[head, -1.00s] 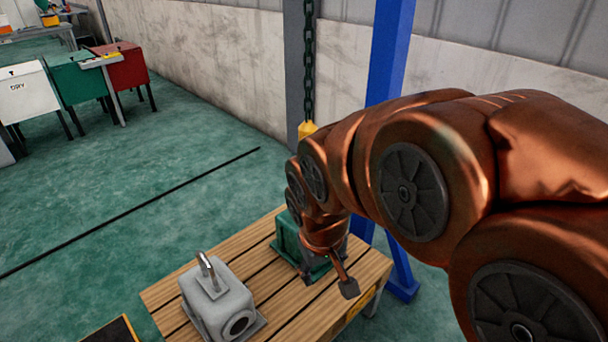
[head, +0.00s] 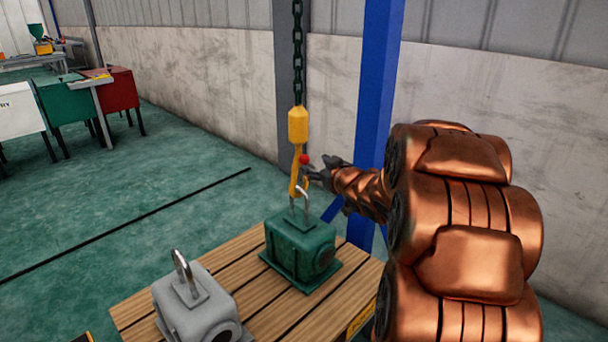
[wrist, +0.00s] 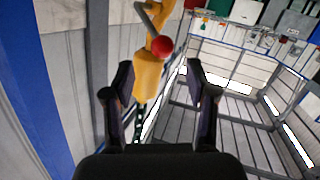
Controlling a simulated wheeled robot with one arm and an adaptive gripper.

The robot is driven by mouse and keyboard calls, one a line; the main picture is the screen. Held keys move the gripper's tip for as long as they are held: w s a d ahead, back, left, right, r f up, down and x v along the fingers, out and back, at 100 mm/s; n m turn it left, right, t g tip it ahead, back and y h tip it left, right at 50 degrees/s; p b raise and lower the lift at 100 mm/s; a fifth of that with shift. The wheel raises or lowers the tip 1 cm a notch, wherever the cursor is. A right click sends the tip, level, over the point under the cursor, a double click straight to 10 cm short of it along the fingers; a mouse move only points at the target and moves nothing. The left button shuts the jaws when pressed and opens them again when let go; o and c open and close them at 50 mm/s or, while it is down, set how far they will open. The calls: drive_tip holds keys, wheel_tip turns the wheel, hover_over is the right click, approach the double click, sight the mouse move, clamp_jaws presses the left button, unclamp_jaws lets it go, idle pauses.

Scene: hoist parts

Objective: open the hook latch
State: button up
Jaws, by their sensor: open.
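The yellow hook (head: 294,182) hangs from a yellow block (head: 298,125) on a dark chain, just at the metal lifting loop (head: 301,195) of the green part (head: 301,250). I cannot tell whether the hook passes through the loop. The latch has a red ball knob (head: 305,159); the knob also shows in the wrist view (wrist: 162,47), with a grey latch bar (wrist: 148,15) beside it. My gripper (head: 322,171) is open to the right of the hook, close to the knob. In the wrist view the hook's yellow body lies ahead, between my spread fingers (wrist: 160,95).
A grey part (head: 195,305) with its own metal loop stands on the wooden pallet table (head: 240,245), left of the green part. A blue post (head: 375,120) stands right behind my gripper. Open floor lies to the left.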

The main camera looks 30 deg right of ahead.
sight(307, 161)
drive_tip(key=shift+d+f+n+t+y+b, duration=0.4)
drive_tip(key=shift+f+n+t+y+b, duration=0.1)
drive_tip(key=shift+f+t+y+b, duration=0.4)
drive_tip(key=shift+r, duration=0.2)
drive_tip(key=shift+w+a+b, duration=0.2)
drive_tip(key=shift+w+b, duration=0.25)
drive_tip(key=shift+w, duration=3.4)
clamp_jaws()
